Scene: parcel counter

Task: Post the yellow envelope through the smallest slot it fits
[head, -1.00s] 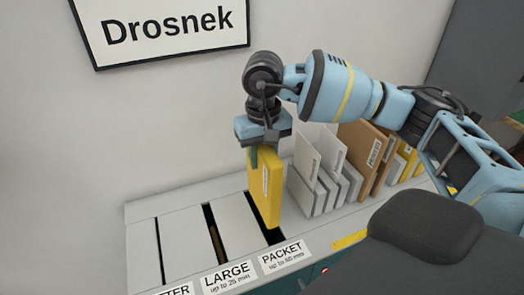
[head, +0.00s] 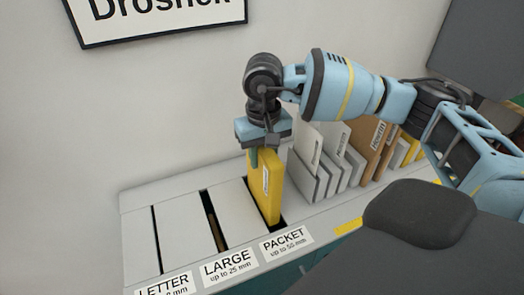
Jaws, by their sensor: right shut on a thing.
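The yellow envelope (head: 263,188) is thick and stands upright, with a white label on its face. My right gripper (head: 263,152) is shut on its top edge and holds it from above. The envelope is over the PACKET slot, marked up to 50 mm (head: 286,243). Its lower edge is at or just inside the dark opening; I cannot tell how deep. To the left are the LARGE slot (head: 213,222), marked up to 25 mm, and the narrow LETTER slot (head: 156,240). My left gripper is not in view.
Right of the PACKET slot, a rack holds upright grey, white and brown envelopes (head: 368,145), with yellow ones at its far end. The wall stands close behind the counter. The counter top (head: 180,228) around the left slots is clear.

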